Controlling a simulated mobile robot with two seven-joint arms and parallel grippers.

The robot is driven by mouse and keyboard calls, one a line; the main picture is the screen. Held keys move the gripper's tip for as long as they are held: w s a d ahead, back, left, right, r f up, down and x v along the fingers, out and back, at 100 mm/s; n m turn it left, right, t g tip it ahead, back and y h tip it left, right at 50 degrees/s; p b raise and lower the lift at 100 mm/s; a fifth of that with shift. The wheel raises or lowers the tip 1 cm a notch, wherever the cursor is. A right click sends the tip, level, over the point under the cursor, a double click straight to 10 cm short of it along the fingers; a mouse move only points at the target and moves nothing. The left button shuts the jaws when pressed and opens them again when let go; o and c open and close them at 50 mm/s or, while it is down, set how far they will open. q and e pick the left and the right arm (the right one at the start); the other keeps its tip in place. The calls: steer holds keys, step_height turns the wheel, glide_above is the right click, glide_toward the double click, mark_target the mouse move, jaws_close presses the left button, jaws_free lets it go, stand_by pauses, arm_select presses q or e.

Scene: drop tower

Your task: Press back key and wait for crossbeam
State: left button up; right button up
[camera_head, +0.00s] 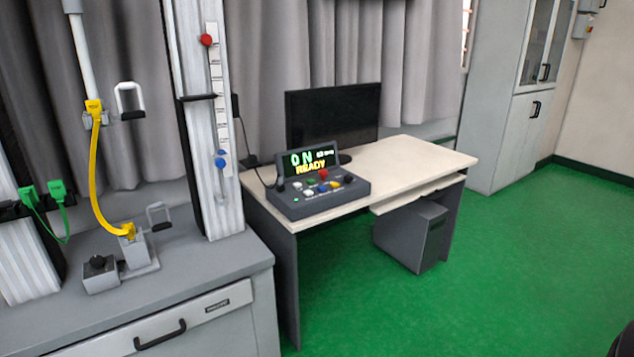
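A dark grey control box (318,197) stands on the left end of the desk. Its lit display (308,162) reads "0 N" in green and "READY" in yellow. Its sloped panel carries several coloured keys, among them a red key (323,174); their labels are too small to read, so I cannot tell which is the back key. The tall metal column (181,38) left of the desk has a short dark bar (197,97) across it; I cannot tell whether this belongs to the crossbeam. Neither of my grippers is in view.
A yellow strap (94,175) hangs between an upper holder and a block on the grey bench (195,270). A black monitor (333,118) stands behind the control box. A computer case (411,235) sits under the desk (425,150).

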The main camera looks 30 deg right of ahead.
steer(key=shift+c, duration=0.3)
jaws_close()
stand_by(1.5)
